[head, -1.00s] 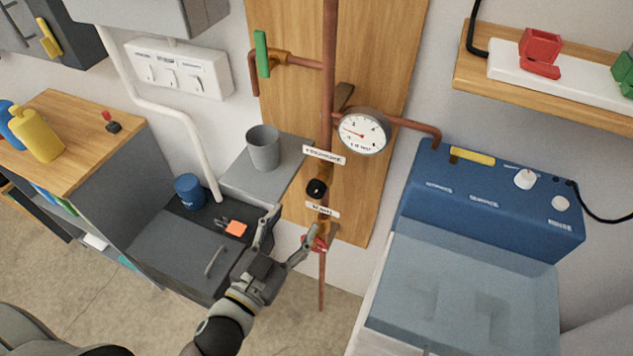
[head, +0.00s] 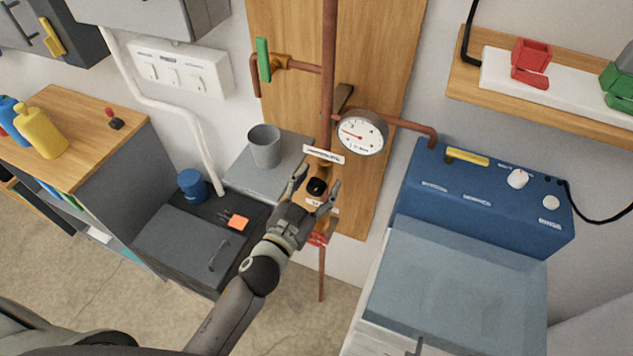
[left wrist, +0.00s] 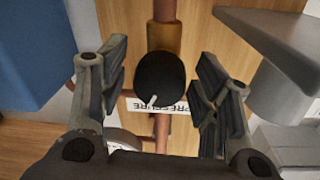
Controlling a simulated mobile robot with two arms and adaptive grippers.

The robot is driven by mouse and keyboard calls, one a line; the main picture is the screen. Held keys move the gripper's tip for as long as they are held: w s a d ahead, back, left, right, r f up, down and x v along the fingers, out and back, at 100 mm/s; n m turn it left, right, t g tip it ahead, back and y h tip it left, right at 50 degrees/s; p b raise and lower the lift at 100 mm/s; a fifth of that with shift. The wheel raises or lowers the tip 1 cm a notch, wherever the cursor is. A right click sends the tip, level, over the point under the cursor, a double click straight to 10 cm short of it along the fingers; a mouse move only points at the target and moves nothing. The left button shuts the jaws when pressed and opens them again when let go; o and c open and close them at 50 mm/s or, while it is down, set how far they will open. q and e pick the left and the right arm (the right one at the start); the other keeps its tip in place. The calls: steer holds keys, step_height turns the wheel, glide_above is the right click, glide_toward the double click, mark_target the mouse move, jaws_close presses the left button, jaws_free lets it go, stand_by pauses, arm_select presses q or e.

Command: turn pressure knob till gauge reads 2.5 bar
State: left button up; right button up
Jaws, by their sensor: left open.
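The black pressure knob (head: 317,187) sits on the copper pipe against the wooden board. In the left wrist view the knob (left wrist: 160,77) has a white pointer mark at its lower left, and a label reading PRESSURE lies beside it. My left gripper (head: 315,187) is open, with its fingers on either side of the knob; in the left wrist view gaps show between both fingers (left wrist: 160,85) and the knob. The round white gauge (head: 361,132) is above and right of the knob, its red needle pointing left; the exact reading is too small to tell. My right gripper is not in view.
A grey cup (head: 265,146) stands on a grey shelf (head: 245,182) left of the pipe. A green-handled valve (head: 263,60) is above, and a red handle (head: 318,238) is below the knob. A blue unit (head: 485,205) is at the right.

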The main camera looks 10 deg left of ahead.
arm_select(q)
steer(key=c, duration=1)
steer(key=shift+c, duration=0.3)
steer(key=m+p, duration=0.1)
steer(key=m, duration=0.1)
steer(key=shift+r+m, duration=0.1)
steer(key=shift+m, duration=0.3)
steer(key=m, duration=0.4)
steer(key=shift+d+g+p, duration=0.1)
steer(key=shift+g+p, duration=0.2)
steer(key=m, duration=0.3)
steer(key=shift+m+y, duration=0.3)
steer(key=shift+m, duration=0.1)
steer(key=shift+f+m, duration=0.2)
steer(key=shift+m, duration=1.5)
